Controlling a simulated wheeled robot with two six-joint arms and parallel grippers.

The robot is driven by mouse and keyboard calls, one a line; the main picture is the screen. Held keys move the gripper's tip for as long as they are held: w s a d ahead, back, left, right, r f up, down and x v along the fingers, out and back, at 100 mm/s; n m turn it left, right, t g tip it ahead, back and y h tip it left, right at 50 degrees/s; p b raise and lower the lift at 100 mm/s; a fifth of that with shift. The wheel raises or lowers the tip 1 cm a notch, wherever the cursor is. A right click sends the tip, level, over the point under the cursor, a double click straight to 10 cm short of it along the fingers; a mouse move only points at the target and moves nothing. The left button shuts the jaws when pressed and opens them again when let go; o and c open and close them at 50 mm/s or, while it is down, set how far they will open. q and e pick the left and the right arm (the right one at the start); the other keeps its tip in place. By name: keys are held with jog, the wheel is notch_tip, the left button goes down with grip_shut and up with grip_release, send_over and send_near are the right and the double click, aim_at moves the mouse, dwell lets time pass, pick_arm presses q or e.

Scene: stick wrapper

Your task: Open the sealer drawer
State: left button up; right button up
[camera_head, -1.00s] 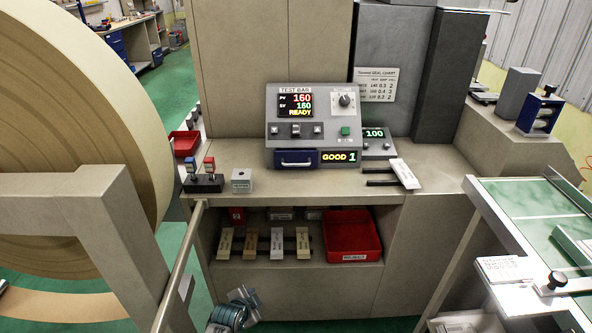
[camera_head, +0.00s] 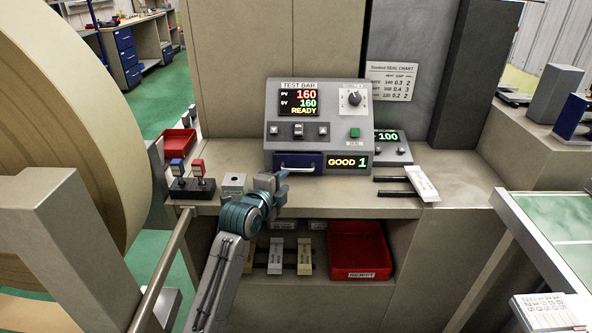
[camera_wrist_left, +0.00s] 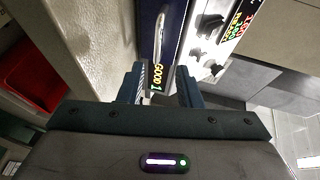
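The sealer (camera_head: 318,125) is a grey box with a sloped panel reading TEST BAR 160, 160, READY. Its dark blue drawer (camera_head: 312,168) at the lower front looks shut and carries a pale bar handle (camera_head: 296,167). My left gripper (camera_head: 281,181) is in front of the drawer, just below and left of the handle. In the left wrist view, my left gripper (camera_wrist_left: 160,84) has its two fingers apart with nothing between them. The handle (camera_wrist_left: 160,36) shows beyond the fingertips there, apart from them. My right gripper is in neither view.
A small block (camera_head: 234,185) and a black base with red and blue levers (camera_head: 191,186) stand left of my gripper. A red bin (camera_head: 358,250) and several strips sit on the shelf below. A white tag (camera_head: 421,183) lies on dark rails at the right.

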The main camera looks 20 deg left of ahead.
aim_at(297, 170)
pick_arm(q)
jog(key=x, duration=0.7)
jog(key=shift+a+f+p, duration=0.1)
jog(key=shift+p, duration=0.2)
jog(key=shift+w, duration=0.65)
jog(key=shift+w+f, duration=0.25)
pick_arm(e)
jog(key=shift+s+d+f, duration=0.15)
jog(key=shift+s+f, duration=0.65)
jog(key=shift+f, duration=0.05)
pick_arm(q)
grip_shut()
